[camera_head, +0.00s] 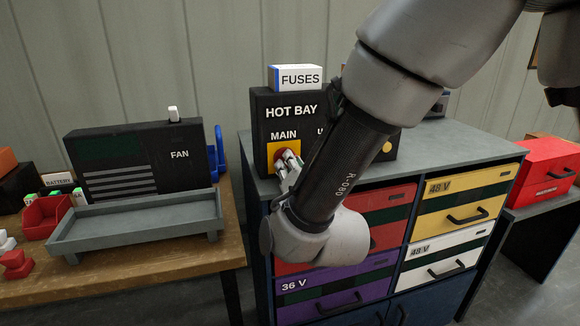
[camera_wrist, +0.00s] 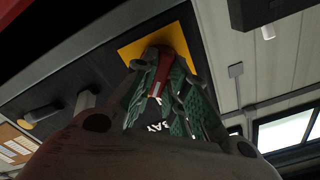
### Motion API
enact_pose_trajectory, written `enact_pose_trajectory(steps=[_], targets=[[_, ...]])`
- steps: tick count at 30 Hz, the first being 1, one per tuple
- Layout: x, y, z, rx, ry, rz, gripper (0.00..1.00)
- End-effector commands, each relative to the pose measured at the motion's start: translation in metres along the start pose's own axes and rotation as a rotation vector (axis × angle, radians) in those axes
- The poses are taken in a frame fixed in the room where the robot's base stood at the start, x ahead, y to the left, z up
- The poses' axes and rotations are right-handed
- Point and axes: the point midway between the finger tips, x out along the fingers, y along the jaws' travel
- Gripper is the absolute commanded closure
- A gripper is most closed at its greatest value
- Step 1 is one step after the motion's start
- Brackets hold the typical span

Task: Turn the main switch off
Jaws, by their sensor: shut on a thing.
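The main switch is a red knob (camera_head: 281,154) on a yellow plate (camera_head: 283,145) under the word MAIN, on the black HOT BAY panel (camera_head: 292,99). In the wrist view the red knob (camera_wrist: 168,64) sits between my fingers, in front of the yellow plate (camera_wrist: 187,41). My gripper (camera_head: 289,160) is shut on the red knob; it also shows in the wrist view (camera_wrist: 163,80). My arm hides the middle of the panel and part of a second label.
The panel stands on a cabinet (camera_head: 440,131) with red, yellow, purple and white drawers (camera_head: 470,200). A FUSES box (camera_head: 296,77) sits on the panel. At left, a workbench holds a FAN unit (camera_head: 135,160), a grey tray (camera_head: 140,226) and a red bin (camera_head: 45,220). A red case (camera_head: 545,170) stands at right.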

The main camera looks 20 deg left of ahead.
Motion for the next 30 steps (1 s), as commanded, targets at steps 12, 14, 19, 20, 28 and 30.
enact_pose_trajectory(steps=[12,14,19,20,28,30], targets=[[-0.0006,0.0013,0.0013,-0.389,-0.004,0.002,1.00],[-0.0007,0.0013,0.0014,-0.438,-0.004,0.002,1.00],[-0.0007,0.0014,0.0014,-0.561,-0.005,0.002,1.00],[-0.0007,0.0014,0.0015,-0.581,-0.005,0.002,1.00],[-0.0008,0.0016,0.0016,-0.697,-0.006,0.002,1.00],[-0.0008,0.0016,0.0017,-0.712,-0.006,0.002,1.00]])
